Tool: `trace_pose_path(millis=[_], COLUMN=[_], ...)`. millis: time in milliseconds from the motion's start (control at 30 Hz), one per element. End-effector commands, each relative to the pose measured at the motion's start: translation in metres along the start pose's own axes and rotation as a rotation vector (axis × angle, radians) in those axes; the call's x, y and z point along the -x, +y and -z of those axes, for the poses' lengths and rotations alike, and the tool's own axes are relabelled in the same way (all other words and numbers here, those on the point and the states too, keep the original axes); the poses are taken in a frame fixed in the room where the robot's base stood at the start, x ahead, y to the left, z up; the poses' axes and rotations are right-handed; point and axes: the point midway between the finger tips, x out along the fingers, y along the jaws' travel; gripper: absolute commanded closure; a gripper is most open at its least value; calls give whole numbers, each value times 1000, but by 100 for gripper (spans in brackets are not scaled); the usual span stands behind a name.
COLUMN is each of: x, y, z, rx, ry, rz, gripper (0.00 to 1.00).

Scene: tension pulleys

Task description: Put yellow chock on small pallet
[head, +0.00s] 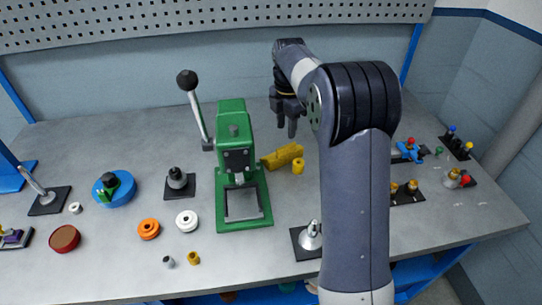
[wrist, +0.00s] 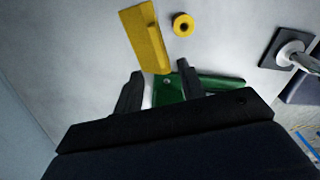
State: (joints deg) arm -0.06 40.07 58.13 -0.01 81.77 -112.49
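The yellow chock (head: 283,156) lies on the grey bench just right of the green press, with a small yellow ring beside it. In the wrist view the chock (wrist: 144,36) is a long ridged yellow piece above my fingertips, its lower end near the gap between them. My gripper (head: 286,123) is above the bench, behind the press and apart from the chock. In the wrist view its two fingers (wrist: 160,80) are spread with nothing held between them. I cannot tell which object is the small pallet; several small dark plates stand on the bench.
The green press (head: 236,170) with a raised lever stands left of the chock. The yellow ring (head: 298,167) is close to the chock. A dark plate (head: 299,243) with a metal piece lies in front. The bench is clear behind the press.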

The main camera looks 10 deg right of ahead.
Motion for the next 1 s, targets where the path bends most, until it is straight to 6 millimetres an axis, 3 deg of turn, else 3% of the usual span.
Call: trace_pose_path(millis=[100, 367, 633, 967, 1000], x=[-20, -42, -80, -88, -88], y=[0, 0, 2, 2, 2], z=[0, -1, -4, -4, -4], rx=[0, 0, 0, 0, 0], ry=[1, 1, 1, 0, 0], rz=[3, 2, 3, 0, 0], gripper=[62, 62, 62, 62, 65])
